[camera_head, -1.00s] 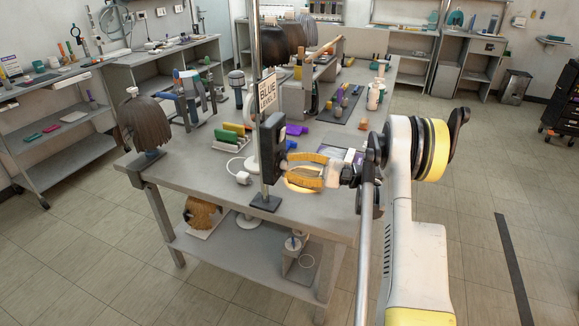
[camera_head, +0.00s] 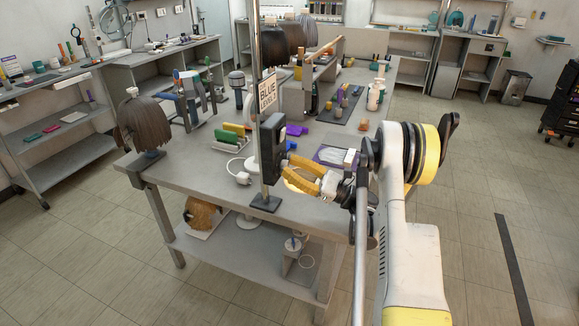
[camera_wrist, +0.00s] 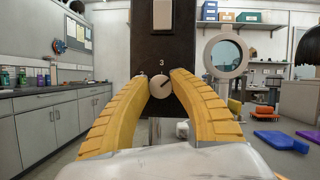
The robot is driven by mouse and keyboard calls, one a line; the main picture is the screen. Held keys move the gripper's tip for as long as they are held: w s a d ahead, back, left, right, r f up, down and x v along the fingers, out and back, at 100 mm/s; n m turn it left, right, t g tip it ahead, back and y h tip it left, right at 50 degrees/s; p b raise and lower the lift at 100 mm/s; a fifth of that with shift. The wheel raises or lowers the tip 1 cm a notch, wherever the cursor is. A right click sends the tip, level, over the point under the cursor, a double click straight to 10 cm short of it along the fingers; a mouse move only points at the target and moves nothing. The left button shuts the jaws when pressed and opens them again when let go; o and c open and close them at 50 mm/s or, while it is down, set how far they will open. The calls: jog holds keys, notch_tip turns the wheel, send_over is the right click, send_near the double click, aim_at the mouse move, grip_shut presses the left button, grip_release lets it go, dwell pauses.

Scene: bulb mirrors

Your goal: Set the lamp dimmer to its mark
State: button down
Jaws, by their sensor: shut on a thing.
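The lamp dimmer is a dark upright box (camera_head: 271,145) on a pole at the front of the workbench. In the wrist view, the black box (camera_wrist: 155,57) carries a round light-grey knob (camera_wrist: 159,88) with a dark pointer line slanting up to the right. A white "3" (camera_wrist: 162,63) stands just above the knob. My gripper (camera_head: 291,167) reaches the box from the right. In the wrist view, the yellow ribbed fingers of my gripper (camera_wrist: 159,80) are shut on the knob from both sides, hiding its side edges.
A sign reading "BLUE PANELS" (camera_head: 267,92) hangs on the pole above the box. A round mirror or lens (camera_wrist: 225,54) stands right of the box. A wig on a stand (camera_head: 145,125) is at the bench's left end. Several items crowd the bench (camera_head: 190,167).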

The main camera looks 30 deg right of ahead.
jog(key=shift+m+t+h, duration=0.5)
jog(key=shift+m+t, duration=0.1)
jog(key=shift+m, duration=1)
jog(key=c, duration=1.1)
grip_release()
jog(key=v, duration=0.7)
jog(key=shift+s, duration=0.15)
jog(key=shift+d, duration=0.15)
